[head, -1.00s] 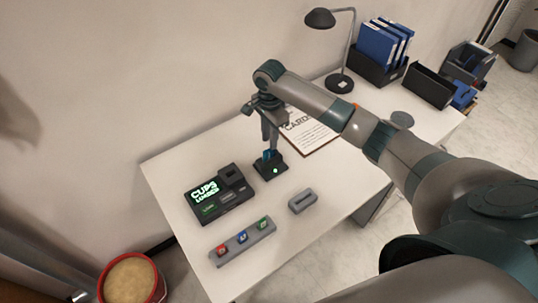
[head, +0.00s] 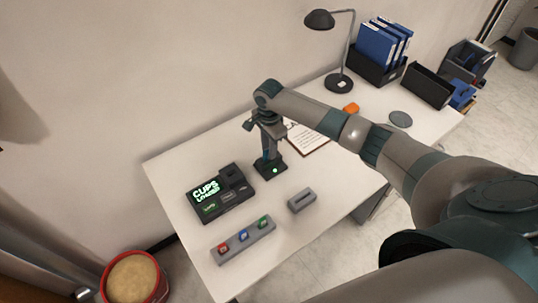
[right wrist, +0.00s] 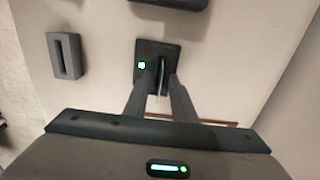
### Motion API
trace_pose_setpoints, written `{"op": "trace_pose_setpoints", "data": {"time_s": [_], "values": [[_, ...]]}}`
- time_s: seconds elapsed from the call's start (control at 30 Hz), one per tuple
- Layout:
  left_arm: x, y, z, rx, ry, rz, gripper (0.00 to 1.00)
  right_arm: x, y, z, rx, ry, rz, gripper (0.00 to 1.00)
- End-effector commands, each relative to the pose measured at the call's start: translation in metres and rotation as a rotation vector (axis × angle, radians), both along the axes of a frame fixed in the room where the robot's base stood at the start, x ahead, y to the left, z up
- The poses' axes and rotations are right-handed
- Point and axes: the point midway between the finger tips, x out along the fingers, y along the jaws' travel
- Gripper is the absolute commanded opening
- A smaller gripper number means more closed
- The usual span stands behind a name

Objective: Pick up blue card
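The blue card stands upright in a small dark holder (head: 271,169) with a green light; in the head view my fingers largely hide it. In the right wrist view the card (right wrist: 161,80) shows nearly edge-on as a thin strip rising from the holder (right wrist: 172,50). My right gripper (head: 267,154) points down over the holder. In the right wrist view its fingers (right wrist: 162,82) are apart, one on each side of the card, with narrow gaps visible. My left gripper is out of view.
A dark device with a lit green screen (head: 206,193) is left of the holder. A grey strip with red, blue and green buttons (head: 243,240) and a grey slotted block (head: 301,201) lie in front.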

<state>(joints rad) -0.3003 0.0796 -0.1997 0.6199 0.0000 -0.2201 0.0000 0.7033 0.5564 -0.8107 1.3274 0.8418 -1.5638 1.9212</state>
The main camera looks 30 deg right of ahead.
Motion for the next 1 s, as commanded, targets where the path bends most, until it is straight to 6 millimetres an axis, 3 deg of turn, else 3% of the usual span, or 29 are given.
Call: {"op": "trace_pose_setpoints", "data": {"time_s": [0.1,0.2,0.73,1.0], "values": [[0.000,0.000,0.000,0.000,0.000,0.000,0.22,0.000,0.000,0.000,0.000,0.000,0.000,0.24],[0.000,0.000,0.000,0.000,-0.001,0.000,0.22,0.000,0.000,0.000,0.000,0.000,0.000,0.00],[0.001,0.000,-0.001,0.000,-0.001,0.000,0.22,0.000,0.000,0.003,0.000,0.000,0.000,0.00],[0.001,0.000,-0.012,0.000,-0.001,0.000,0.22,0.001,0.000,0.026,0.001,-0.003,0.001,0.00]]}}
